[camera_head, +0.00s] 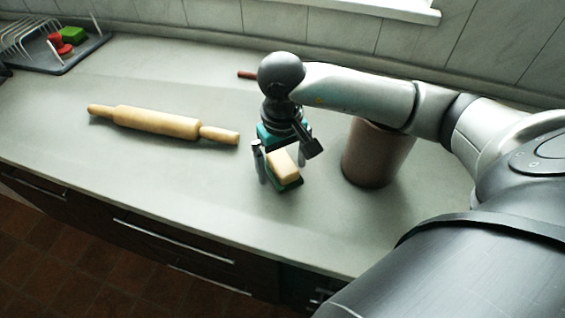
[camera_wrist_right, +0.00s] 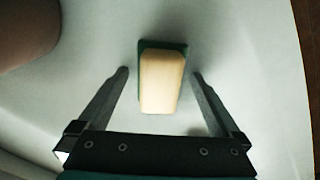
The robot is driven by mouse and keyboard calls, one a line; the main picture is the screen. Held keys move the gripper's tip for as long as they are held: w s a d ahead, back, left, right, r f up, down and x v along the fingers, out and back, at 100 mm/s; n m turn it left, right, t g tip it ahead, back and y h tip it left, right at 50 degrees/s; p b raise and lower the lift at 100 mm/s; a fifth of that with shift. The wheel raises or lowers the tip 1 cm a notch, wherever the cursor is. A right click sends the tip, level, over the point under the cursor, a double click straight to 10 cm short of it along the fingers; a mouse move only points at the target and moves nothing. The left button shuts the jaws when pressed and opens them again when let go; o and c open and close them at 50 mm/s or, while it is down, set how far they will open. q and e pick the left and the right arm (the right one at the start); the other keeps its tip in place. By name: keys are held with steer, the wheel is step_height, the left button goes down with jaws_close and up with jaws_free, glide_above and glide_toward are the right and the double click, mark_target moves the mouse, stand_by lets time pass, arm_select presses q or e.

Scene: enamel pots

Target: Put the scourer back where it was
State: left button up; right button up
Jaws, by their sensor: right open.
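The scourer (camera_head: 283,165) is a pale yellow block with a dark green layer under it. It lies on the grey worktop in the head view. In the right wrist view the scourer (camera_wrist_right: 162,82) sits between my two fingers, with a gap on each side. My right gripper (camera_head: 283,168) is open and points down over the scourer, its fingers on either side. The right gripper also shows in the right wrist view (camera_wrist_right: 160,73). My left gripper is not in view.
A brown pot (camera_head: 372,155) stands close to the right of my right gripper. A wooden rolling pin (camera_head: 160,123) lies to the left. A dark tray (camera_head: 70,57) with a wire rack, red items and a green block (camera_head: 73,35) is at the far left. The front worktop is clear.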

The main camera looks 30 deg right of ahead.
mark_target(282, 162)
steer(key=shift+r, duration=0.2)
step_height(282, 162, up, 12)
steer(key=p, duration=0.2)
